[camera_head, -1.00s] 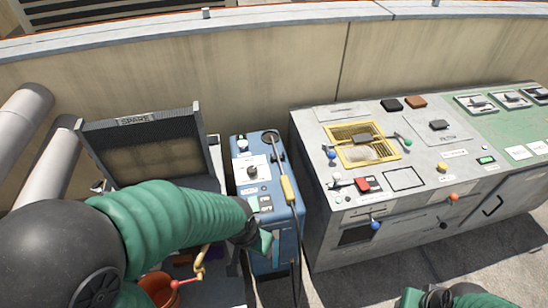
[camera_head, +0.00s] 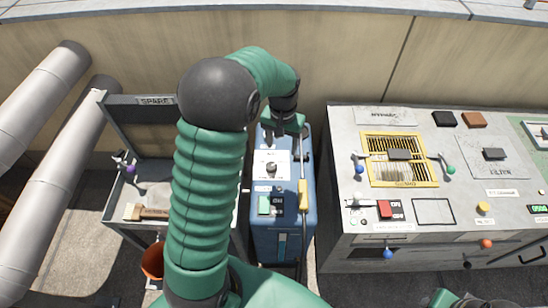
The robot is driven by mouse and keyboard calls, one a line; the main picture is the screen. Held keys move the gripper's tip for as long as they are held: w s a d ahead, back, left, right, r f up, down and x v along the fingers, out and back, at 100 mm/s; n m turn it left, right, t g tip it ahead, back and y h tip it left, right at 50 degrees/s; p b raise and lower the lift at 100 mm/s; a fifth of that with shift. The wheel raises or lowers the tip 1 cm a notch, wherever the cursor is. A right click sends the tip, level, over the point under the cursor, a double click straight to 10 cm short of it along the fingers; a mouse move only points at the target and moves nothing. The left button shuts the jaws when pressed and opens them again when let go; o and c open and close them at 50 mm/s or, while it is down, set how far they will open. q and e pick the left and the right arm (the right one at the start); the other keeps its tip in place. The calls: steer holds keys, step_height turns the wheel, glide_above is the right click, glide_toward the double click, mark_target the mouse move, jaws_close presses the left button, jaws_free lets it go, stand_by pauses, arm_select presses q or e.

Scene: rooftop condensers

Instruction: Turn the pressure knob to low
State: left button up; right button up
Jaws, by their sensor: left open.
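A dark knob (camera_head: 271,169) sits on a white label plate on top of the blue machine (camera_head: 285,215). It looks like the pressure knob, but the lettering is too small to read. My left gripper (camera_head: 283,127) is open over the far end of the blue machine, just beyond the knob and apart from it in the picture. It hides the machine's far top corner. My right gripper (camera_head: 462,300) shows only in part at the bottom edge, and its jaws cannot be made out.
A grey console (camera_head: 350,120) with a yellow-framed grille (camera_head: 399,180) and several coloured knobs stands to the right. A bin marked SPARE (camera_head: 155,102) stands to the left, holding a brush (camera_head: 147,212). An orange bucket (camera_head: 152,262) is below it. A yellow handle (camera_head: 303,195) lies along the machine's right side.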

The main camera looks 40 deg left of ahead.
arm_select(q)
steer(key=n, duration=0.1)
glide_above(271, 165)
steer(key=d, duration=0.1)
steer(key=a+f, duration=0.1)
steer(key=shift+g, duration=0.3)
step_height(271, 165, down, 15)
steer(key=shift+d+r+b, duration=0.1)
steer(key=shift+b, duration=0.3)
steer(key=shift+f, duration=0.45)
steer(key=shift+r, duration=0.1)
steer(key=c, duration=0.5)
jaws_close()
